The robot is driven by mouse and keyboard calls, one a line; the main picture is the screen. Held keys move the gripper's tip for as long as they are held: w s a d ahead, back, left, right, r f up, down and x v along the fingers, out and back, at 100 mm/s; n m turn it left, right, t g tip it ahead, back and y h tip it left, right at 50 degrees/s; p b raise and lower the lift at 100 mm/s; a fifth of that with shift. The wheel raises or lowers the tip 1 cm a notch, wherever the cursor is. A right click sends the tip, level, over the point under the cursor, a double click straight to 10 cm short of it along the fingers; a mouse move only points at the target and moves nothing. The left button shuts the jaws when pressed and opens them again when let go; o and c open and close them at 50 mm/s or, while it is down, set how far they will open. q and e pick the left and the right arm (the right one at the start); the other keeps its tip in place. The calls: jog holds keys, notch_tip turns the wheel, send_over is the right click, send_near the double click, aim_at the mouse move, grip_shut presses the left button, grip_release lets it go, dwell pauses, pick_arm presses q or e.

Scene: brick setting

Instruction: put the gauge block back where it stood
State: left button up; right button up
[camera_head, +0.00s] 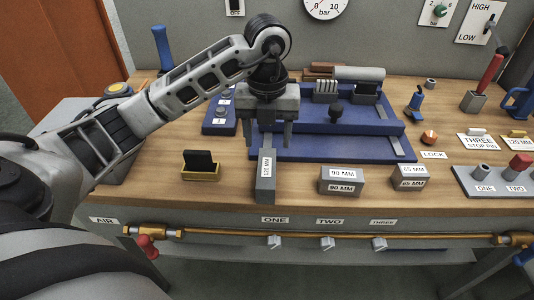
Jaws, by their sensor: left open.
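A long grey gauge block (266,180) marked 125 MM is on the wooden bench near its front, its far end running up between my left gripper's fingers. My left gripper (269,136) points down over that far end, its fingers open on either side; I cannot tell whether either finger touches the block. A grey 90 MM block (342,181) and a smaller 65 MM block (410,178) sit to the right, apart from it. The blue fixture (330,149) lies behind the blocks, partly hidden by my gripper. My right gripper is not in view.
A yellow holder with a black piece (200,170) stands left of the 125 MM block. A grey stand (500,181) marked ONE and TWO is at the right. A brass pipe (210,233) with valves runs below the bench's front edge. Bare wood shows between the blocks.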

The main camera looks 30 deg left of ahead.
pick_arm(q)
notch_tip(320, 180, up, 4)
dwell(0.7)
